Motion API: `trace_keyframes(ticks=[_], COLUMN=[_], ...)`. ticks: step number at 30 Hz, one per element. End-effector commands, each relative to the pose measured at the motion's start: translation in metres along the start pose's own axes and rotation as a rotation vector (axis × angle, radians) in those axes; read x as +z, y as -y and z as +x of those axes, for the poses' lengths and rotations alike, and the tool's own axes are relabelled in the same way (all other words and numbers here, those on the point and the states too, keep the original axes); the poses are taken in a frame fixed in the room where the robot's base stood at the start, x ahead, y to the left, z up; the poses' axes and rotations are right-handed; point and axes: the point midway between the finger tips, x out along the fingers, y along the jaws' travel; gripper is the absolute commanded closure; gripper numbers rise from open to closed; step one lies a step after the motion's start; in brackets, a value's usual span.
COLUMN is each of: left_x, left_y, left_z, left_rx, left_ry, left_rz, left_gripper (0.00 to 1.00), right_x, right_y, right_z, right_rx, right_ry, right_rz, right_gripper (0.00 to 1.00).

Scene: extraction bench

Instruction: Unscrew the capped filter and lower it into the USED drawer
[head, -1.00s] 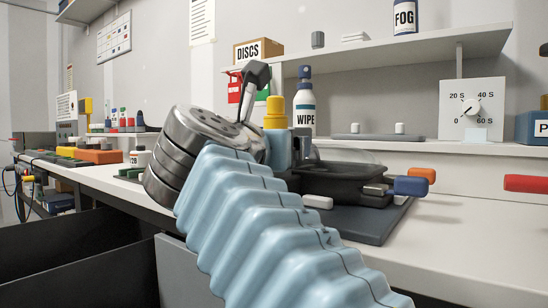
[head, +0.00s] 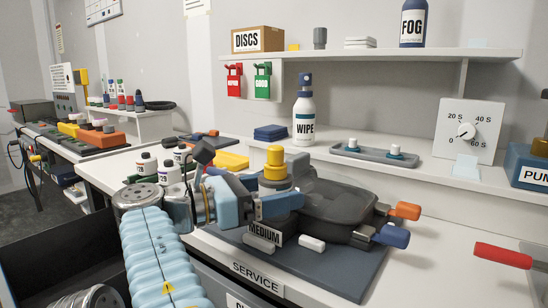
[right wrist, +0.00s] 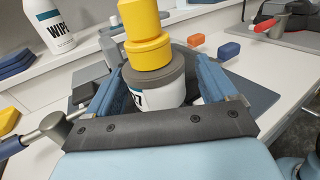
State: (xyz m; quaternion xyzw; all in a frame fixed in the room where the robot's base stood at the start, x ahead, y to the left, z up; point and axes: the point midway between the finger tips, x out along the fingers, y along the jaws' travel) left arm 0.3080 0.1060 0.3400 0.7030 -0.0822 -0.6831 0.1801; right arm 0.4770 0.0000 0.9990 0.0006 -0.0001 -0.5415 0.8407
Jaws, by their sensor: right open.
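The capped filter stands upright on the dark machine on the bench. Its yellow cap (head: 275,160) shows above my right gripper (head: 287,198) in the head view. In the right wrist view the yellow cap (right wrist: 147,45) sits over a grey and white body (right wrist: 165,93) with a partly hidden label. The blue fingers of my right gripper (right wrist: 160,75) are open, one on each side of this body. I cannot tell whether they touch it. A dark open drawer (head: 40,265) shows at lower left; no USED label is readable. My left gripper is not in view.
Orange (head: 405,210) and blue handles (head: 391,236) stick out to the machine's right. Small bottles (head: 146,163) stand left of my right wrist. A WIPE bottle (head: 304,112) and a grey tray (head: 375,155) stand behind. The bench's front right is mostly clear, with a red handle (head: 502,256).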

Motion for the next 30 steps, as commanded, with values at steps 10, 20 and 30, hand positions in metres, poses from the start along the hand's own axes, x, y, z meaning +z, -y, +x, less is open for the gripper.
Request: trace_keyframes(ticks=[10,20,30], left_x=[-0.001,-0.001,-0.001], left_y=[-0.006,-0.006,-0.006], left_z=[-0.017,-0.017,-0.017], left_rx=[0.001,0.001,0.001], left_ry=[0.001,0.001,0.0], left_rz=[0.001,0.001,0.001], left_gripper=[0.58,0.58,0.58], right_x=[-0.001,-0.001,-0.001], right_y=[0.0,0.0,0.0], right_z=[0.003,0.0,0.0], right_rx=[-0.322,-0.394,-0.393], right_ry=[0.002,0.002,0.0], right_rz=[0.003,-0.001,-0.001], right_gripper=[0.15,0.15,0.36])
